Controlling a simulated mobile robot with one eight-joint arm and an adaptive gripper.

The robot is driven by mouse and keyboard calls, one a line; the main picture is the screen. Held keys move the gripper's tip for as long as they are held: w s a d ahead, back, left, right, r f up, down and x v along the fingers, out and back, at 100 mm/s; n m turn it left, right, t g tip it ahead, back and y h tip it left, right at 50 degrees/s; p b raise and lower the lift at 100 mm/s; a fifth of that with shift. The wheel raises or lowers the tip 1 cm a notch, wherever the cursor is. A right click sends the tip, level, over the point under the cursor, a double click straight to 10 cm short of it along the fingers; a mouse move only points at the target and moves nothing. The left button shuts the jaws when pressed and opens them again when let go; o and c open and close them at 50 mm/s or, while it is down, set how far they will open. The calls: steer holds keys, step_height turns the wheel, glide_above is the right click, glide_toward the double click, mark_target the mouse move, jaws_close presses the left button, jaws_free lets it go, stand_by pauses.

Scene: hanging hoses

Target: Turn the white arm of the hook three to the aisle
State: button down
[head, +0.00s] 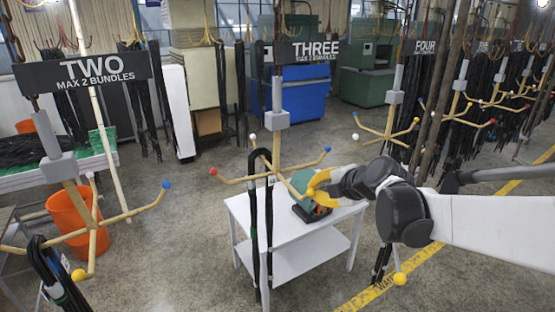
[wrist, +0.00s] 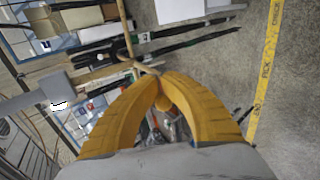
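Hook three hangs under the THREE sign (head: 316,50), with a grey block (head: 275,117) and wooden arms tipped in colours. Its white-tipped arm (head: 252,137) points away to the back left. A black hose bundle (head: 254,210) hangs over the hook near that arm. The red tip (head: 213,171) points left and the blue tip (head: 327,149) right. My gripper (head: 312,186) is at the front right arm. In the wrist view the yellow fingers (wrist: 161,82) close together around that arm, with its yellow ball (wrist: 163,104) between them. The contact is partly hidden.
A white table (head: 275,263) with a green and black item stands below hook three. Hook two (head: 77,190) hangs at the left and hook four (head: 389,130) at the right. A yellow floor line (head: 410,270) runs along the right; open floor lies around the table.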

steer(key=shift+a+b, duration=0.95)
steer(key=shift+a, duration=10.1)
steer(key=shift+s+d+r+p, duration=0.7)
steer(key=shift+d+r+p, duration=1.8)
steer(key=shift+r, duration=2.05)
steer(key=s+d+p, duration=0.2)
steer(key=s+d, duration=0.4)
steer(key=s, duration=0.4)
steer(key=shift+f, duration=0.1)
